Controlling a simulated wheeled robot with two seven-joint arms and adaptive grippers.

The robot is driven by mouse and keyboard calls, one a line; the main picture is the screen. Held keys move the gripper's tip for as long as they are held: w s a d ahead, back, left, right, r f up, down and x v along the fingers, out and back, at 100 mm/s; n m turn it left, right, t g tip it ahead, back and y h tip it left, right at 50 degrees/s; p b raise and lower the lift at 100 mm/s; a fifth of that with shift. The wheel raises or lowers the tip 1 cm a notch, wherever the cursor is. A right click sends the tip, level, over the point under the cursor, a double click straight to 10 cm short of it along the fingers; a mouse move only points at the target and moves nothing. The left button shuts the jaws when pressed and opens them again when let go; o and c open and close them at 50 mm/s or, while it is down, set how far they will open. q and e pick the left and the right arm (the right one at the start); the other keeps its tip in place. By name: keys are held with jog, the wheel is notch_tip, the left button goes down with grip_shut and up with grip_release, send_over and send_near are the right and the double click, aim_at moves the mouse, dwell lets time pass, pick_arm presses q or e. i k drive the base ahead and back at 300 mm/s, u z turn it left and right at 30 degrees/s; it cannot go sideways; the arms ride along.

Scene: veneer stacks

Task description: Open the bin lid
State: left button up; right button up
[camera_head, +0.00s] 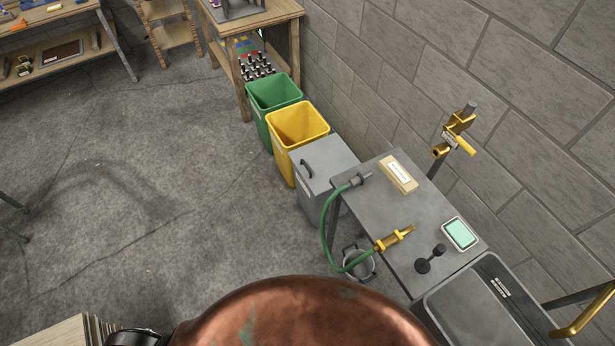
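A grey bin (312,200) stands against the wall between a yellow bin and a metal-topped table. Its flat grey lid (328,157) lies shut on top. A dark curved handle (307,169) sits at the lid's left side. The yellow bin (298,122) and the green bin (273,93) behind it have no lids on and show their insides. Neither of my grippers can be made out in this view, and nothing touches the lid.
The metal table (395,225) beside the grey bin holds a green hose (324,235) with a brass nozzle, a box (398,175) and a small screen (460,233). A dark basin (485,305) is at lower right. The concrete floor left of the bins is clear.

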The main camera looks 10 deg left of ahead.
aim_at(317, 161)
jog(key=u, duration=0.95)
jog(key=i, duration=0.9)
